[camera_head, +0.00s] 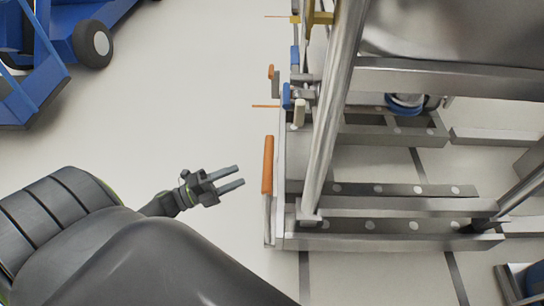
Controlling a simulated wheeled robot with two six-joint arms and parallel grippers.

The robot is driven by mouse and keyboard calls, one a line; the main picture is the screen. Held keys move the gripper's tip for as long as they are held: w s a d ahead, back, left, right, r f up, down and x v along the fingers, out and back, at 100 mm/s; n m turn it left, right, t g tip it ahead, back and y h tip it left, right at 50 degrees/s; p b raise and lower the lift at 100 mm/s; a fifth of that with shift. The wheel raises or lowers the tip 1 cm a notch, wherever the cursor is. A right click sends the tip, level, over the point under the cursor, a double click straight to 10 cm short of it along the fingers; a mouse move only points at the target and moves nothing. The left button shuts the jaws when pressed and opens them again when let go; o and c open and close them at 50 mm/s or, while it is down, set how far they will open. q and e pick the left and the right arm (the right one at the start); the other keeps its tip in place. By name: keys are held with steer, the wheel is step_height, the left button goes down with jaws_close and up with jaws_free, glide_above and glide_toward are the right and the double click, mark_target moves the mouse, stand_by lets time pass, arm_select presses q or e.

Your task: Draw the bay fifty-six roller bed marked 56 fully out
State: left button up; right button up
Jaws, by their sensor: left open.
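A grey metal frame with low rails and round holes (390,243) stands at the right; no number 56 is readable on it. An upright orange handle (267,165) is at its left end, on a pale metal bar. My left gripper (241,176) is open and empty, just left of the orange handle. Its two fingers point right toward the handle, and a small gap of floor shows between them. My right gripper is not in view.
A slanted metal post (335,110) and a large metal bin (450,35) rise over the frame. Blue and orange levers (287,96) stick out above the handle. A blue wheeled cart (75,40) is at the upper left. The floor between is clear.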

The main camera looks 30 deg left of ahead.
arm_select(q)
steer(key=x, duration=1.2)
steer(key=shift+w+b, duration=0.25)
steer(key=shift+b, duration=0.1)
steer(key=shift+d+r, duration=0.1)
jaws_close()
